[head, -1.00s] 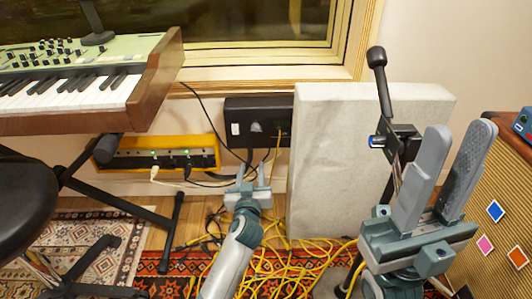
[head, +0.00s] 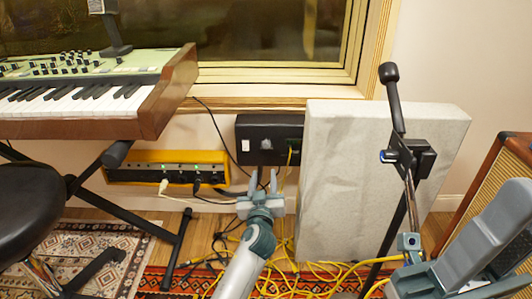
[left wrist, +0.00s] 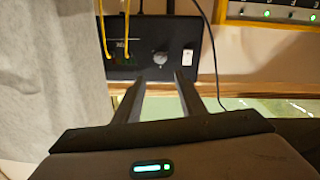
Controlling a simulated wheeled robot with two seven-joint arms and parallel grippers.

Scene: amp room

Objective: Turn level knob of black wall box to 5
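The black wall box (head: 250,130) is mounted low on the wall below the window. Its round knob (head: 266,144) sits mid-face. In the left wrist view the knob (left wrist: 160,58) shows close up beside a white rocker switch (left wrist: 187,57); its scale is too small to read. My left gripper (head: 267,180) is open and empty, just below and in front of the box. In the left wrist view the left gripper's fingertips (left wrist: 162,79) are apart, with the knob beyond the gap. My right gripper (head: 505,225) is at the right edge, partly cut off.
A yellow-framed box (head: 170,156) with cables is left of the black box. A grey panel (head: 340,170) stands close on its right, with a microphone stand (head: 410,160) in front. A keyboard (head: 90,95) is at the left. Yellow cables (head: 320,275) lie on the floor.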

